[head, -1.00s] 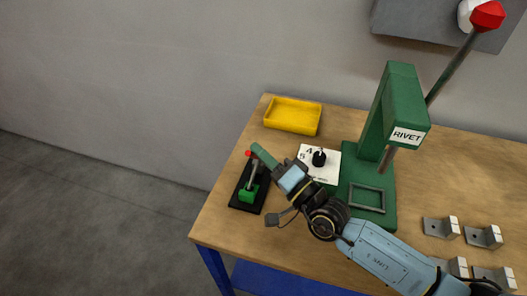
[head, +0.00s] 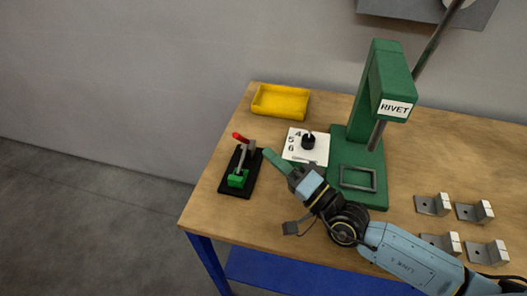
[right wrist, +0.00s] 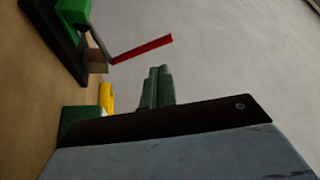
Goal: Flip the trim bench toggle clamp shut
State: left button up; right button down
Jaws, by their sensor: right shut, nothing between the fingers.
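The toggle clamp stands near the left edge of the bench, with a black base (head: 228,187), a green block (head: 238,179) and a metal arm. Its red handle (head: 241,137) slants at the clamp's far end. In the right wrist view the red handle (right wrist: 143,49) juts out from the metal part, clear of the fingers. My right gripper (head: 267,153) has green fingers, held together and empty, just right of the clamp and apart from the handle. The fingers also show in the right wrist view (right wrist: 159,86). My left gripper is out of view.
A white numbered card (head: 293,155) with a black knob (head: 308,142) lies right of the clamp. The green rivet press (head: 362,110) stands beyond it. A yellow tray (head: 281,101) is behind. Several metal brackets (head: 432,205) sit at right. The bench's left edge is close to the clamp.

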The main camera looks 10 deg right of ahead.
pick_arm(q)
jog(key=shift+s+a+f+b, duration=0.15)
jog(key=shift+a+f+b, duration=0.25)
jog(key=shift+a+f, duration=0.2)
pick_arm(e)
jog(key=shift+v, duration=1.4)
jog(key=shift+w+d+f, duration=0.1)
jog(key=shift+f, duration=0.05)
